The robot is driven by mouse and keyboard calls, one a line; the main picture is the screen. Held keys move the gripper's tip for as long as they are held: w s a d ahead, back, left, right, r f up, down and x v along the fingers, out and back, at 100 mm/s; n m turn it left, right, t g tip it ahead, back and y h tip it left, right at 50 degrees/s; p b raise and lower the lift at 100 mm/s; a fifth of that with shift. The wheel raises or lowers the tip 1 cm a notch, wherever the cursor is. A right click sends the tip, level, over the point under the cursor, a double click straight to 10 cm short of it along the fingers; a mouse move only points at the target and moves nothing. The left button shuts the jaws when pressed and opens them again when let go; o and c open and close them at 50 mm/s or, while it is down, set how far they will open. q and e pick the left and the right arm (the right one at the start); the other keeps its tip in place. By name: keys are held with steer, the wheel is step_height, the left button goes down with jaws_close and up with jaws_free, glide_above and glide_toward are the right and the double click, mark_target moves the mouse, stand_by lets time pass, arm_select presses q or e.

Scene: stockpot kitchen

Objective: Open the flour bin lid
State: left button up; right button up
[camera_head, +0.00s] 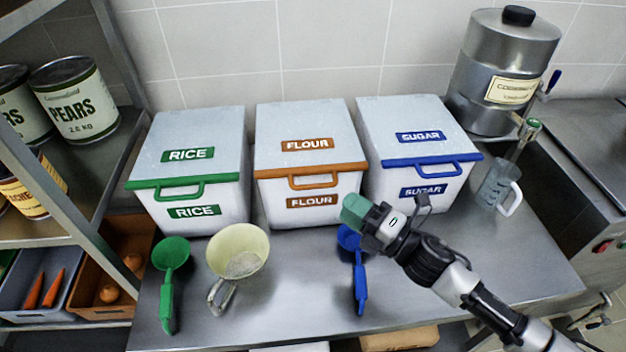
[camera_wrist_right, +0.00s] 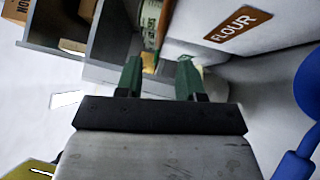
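The flour bin (camera_head: 275,205) stands in the middle of three white bins, its pale lid (camera_head: 305,120) closed. An orange handle (camera_head: 312,183) runs along the lid's front edge. My right gripper (camera_head: 356,210) is in front of the bin's lower right corner, near the sugar bin, below the handle and apart from it. In the right wrist view its two green fingers (camera_wrist_right: 160,80) are spread with nothing between them. The FLOUR label (camera_wrist_right: 238,23) on the bin's front shows there at the upper right. My left gripper is not in view.
The rice bin (camera_head: 205,215) is left and the sugar bin (camera_head: 440,190) right, both closed. A clear jug (camera_head: 490,185) stands right.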

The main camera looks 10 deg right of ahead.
mark_target(317, 184)
steer(key=p+x, duration=0.1)
steer(key=x, duration=0.8)
steer(key=shift+p, duration=0.35)
steer(key=shift+d, duration=0.1)
jaws_close()
